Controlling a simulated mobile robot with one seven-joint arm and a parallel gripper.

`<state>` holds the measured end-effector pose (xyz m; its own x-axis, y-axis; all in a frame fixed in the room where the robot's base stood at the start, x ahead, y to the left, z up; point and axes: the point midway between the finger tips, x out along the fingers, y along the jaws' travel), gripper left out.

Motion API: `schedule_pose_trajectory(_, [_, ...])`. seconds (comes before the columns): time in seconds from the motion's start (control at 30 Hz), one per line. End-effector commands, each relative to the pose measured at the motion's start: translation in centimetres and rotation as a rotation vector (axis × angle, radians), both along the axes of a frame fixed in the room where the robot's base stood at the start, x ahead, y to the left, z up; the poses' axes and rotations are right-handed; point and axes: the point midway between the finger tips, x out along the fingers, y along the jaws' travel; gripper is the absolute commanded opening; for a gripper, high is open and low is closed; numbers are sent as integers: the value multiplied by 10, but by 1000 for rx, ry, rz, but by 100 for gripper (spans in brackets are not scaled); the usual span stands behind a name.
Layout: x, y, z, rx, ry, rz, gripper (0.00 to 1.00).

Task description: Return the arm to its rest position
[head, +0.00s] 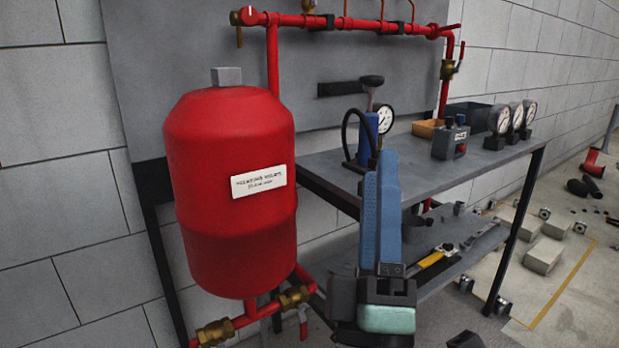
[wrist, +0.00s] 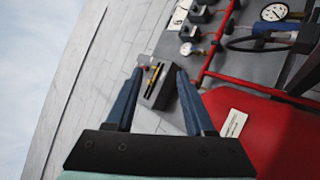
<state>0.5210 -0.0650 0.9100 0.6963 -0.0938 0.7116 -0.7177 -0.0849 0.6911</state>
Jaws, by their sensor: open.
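My gripper (head: 379,165) is in front of the grey workbench (head: 330,172) in the head view, its blue fingers pointing up. In the wrist view the two fingers of my gripper (wrist: 159,72) stand apart with nothing held between them. The dark wrist block and a pale green part show below the fingers in the head view. The red pressure tank (head: 228,215) stands to the left of my gripper, apart from it in the picture. The tank also shows at the lower right of the wrist view (wrist: 275,140).
A blue hand pump (head: 368,138) with a gauge stands on the bench behind my fingertips. Several gauges (head: 515,115) and a dark bin (head: 468,112) are farther right. Red pipes (head: 340,22) run along the panel. Blocks (head: 543,256) and small parts lie on the floor at right.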

Motion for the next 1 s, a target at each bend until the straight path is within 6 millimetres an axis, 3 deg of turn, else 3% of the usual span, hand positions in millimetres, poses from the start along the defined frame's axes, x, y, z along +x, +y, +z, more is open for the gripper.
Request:
schedule_pose_trajectory(0.03, [-10, 1, 56, 140, -55, 107, 54])
schedule_pose_trajectory(0.1, [-23, 3, 106, 349, -105, 292, 54])
schedule_pose_trajectory(0.3, [-65, 41, 221, 821, -141, 887, 54])
schedule_pose_trajectory(0.4, [-92, 72, 264, 979, -86, 1171, 54])
schedule_pose_trajectory(0.57, [-83, 66, 301, 975, -83, 1127, 54])
schedule_pose_trajectory(1.0, [-81, 66, 434, 975, -82, 1122, 54])
